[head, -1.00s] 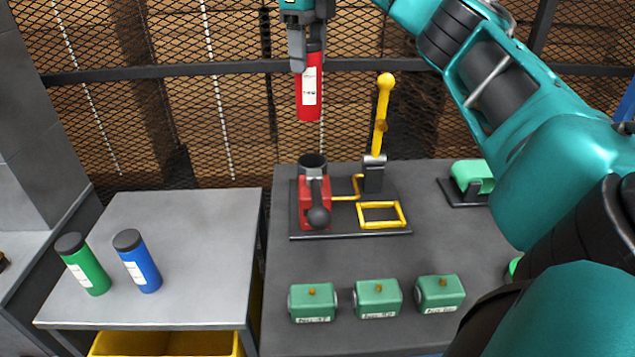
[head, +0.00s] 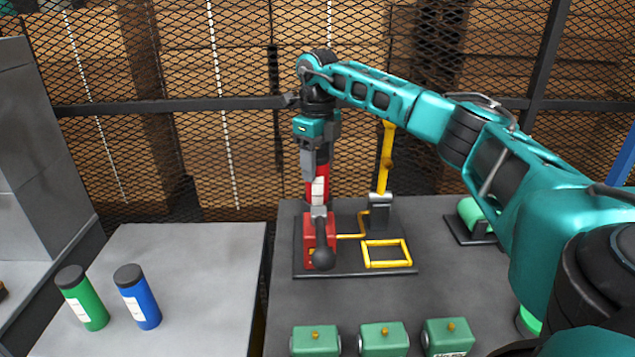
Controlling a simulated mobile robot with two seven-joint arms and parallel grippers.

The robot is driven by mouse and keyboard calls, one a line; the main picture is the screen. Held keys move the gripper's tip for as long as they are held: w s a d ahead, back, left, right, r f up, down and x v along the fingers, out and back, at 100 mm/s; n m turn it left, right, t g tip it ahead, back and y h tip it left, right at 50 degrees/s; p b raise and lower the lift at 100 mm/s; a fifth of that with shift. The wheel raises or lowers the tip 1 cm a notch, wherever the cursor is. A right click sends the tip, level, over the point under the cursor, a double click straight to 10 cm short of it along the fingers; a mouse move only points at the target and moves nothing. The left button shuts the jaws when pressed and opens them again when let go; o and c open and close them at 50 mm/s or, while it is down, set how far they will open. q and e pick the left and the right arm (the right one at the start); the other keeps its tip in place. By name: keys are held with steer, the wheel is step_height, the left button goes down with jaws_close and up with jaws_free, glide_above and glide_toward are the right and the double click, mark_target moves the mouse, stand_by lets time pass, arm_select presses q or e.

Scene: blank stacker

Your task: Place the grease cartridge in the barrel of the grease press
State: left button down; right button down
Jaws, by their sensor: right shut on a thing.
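My right gripper (head: 317,160) is shut on the red grease cartridge (head: 317,187), which has a white label and hangs upright. The cartridge's lower end is at the mouth of the barrel of the red grease press (head: 311,232). I cannot tell how far it sits inside, because the press's dark ball-ended handle (head: 321,250) and the gripper hide part of it. The press stands on a dark base plate with a yellow lever (head: 386,160) and a yellow frame (head: 386,254). My left gripper is not in view.
A green cartridge (head: 83,298) and a blue cartridge (head: 138,297) stand on the grey side table (head: 190,255). Several green boxes (head: 383,340) line the front of the dark bench. A green roller-like part (head: 472,215) lies at right. Wire mesh stands behind.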

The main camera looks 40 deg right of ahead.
mark_target(317, 183)
steer(key=shift+f, duration=2.35)
steer(key=shift+c, duration=2)
jaws_free()
steer(key=shift+f, duration=0.1)
step_height(317, 183, up, 12)
steer(key=shift+r, duration=0.2)
steer(key=shift+f, duration=0.1)
